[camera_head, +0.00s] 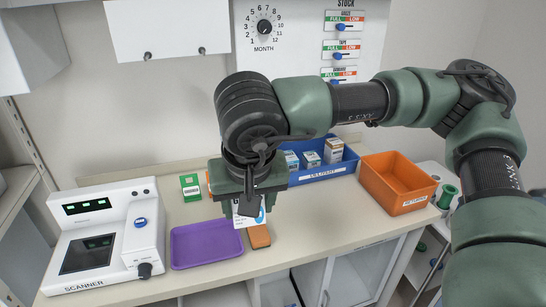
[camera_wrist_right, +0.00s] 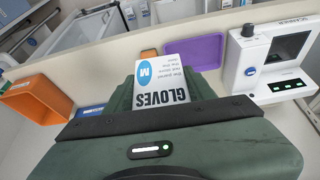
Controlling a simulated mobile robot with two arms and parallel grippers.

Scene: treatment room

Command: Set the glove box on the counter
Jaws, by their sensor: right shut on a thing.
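The glove box (camera_head: 241,219) is white with a blue spot, and only its lower part shows below my right gripper (camera_head: 250,200) in the head view. In the right wrist view the glove box (camera_wrist_right: 160,82) shows the word GLOVES and a blue M. My right gripper is shut on it. The beige counter (camera_head: 330,215) lies beneath. I cannot tell whether the box touches the counter. My left gripper is out of view.
A purple tray (camera_head: 206,243) and a white scanner (camera_head: 105,236) are on the left. A blue bin (camera_head: 327,172) with small boxes and an orange bin (camera_head: 397,184) stand right. A green card (camera_head: 190,187) and an orange-brown block (camera_head: 259,237) are near the gripper.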

